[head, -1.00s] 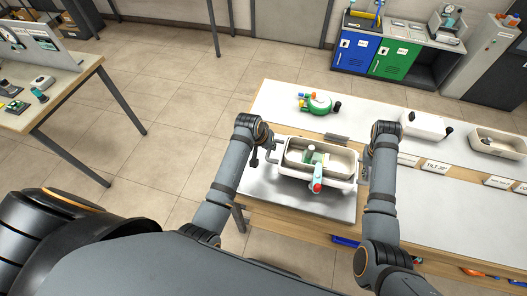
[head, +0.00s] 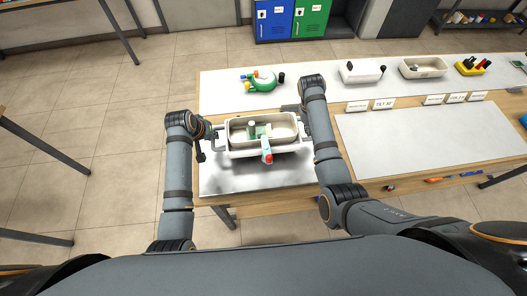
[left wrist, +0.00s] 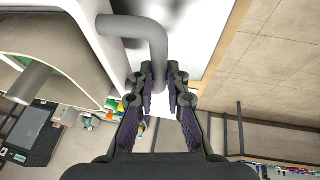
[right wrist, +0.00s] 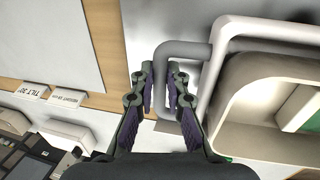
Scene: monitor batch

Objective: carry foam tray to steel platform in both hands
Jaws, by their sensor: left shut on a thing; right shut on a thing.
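The foam tray (head: 236,153) is white outside with a beige hollow, and has a grey bar handle at each end. My left gripper (head: 205,131) is shut on the left handle, seen in the left wrist view (left wrist: 150,35). My right gripper (head: 299,108) is shut on the right handle, also in the right wrist view (right wrist: 172,62).
A pale bare panel (head: 425,140) lies right of my right arm. Open floor lies to the left.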

